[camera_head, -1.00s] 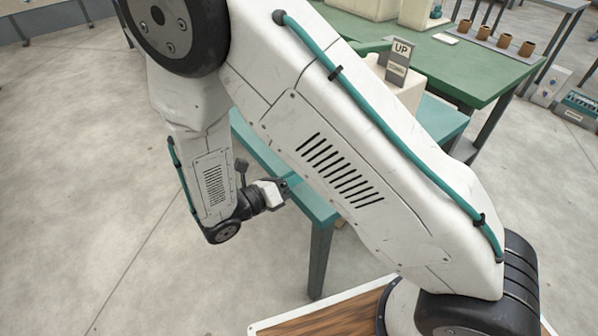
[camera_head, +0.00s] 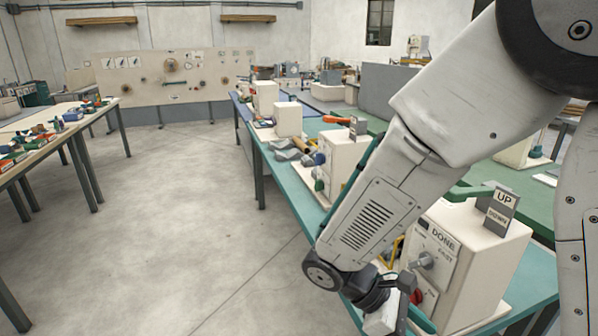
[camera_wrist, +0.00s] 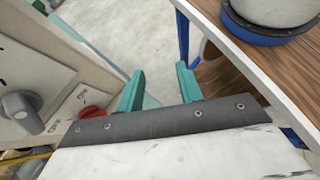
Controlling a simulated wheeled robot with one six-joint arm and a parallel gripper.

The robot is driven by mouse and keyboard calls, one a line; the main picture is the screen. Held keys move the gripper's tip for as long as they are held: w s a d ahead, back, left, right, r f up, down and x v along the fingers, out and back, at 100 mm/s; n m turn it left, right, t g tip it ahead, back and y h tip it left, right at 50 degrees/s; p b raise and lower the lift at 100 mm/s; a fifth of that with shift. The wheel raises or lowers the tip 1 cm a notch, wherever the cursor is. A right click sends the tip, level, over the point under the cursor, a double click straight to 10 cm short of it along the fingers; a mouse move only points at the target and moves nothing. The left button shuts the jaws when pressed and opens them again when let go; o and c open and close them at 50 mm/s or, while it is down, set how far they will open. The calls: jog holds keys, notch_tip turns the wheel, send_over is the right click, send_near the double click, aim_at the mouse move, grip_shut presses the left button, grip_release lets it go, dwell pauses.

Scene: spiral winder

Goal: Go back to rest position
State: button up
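My arm hangs folded on the right of the head view, its wrist low in front of a cream machine box (camera_head: 490,262). The box has a "DONE" panel, a grey knob (camera_head: 427,260) and an "UP" sign (camera_head: 503,198). My gripper (camera_wrist: 160,88) shows in the wrist view as two teal fingers spread apart, with nothing between them. In the wrist view the box's panel, with a grey knob (camera_wrist: 22,113) and red button (camera_wrist: 92,112), is left of the fingers.
The teal table (camera_head: 287,190) carries more cream boxes (camera_head: 343,156). A green table (camera_head: 518,185) stands behind it. A long table (camera_head: 45,142) with small coloured parts is at the left. The concrete floor (camera_head: 185,220) between the tables is clear.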

jog(key=s+d+r+m+t+y, duration=0.2)
jog(key=s+r+m+y, duration=0.2)
jog(key=r, duration=0.4)
jog(key=s+d+r+m+t+y, duration=0.3)
jog(key=r+m+y, duration=0.3)
jog(key=m, duration=0.3)
jog(key=shift+s+d+r+t, duration=0.3)
jog(key=shift+s+r, duration=0.55)
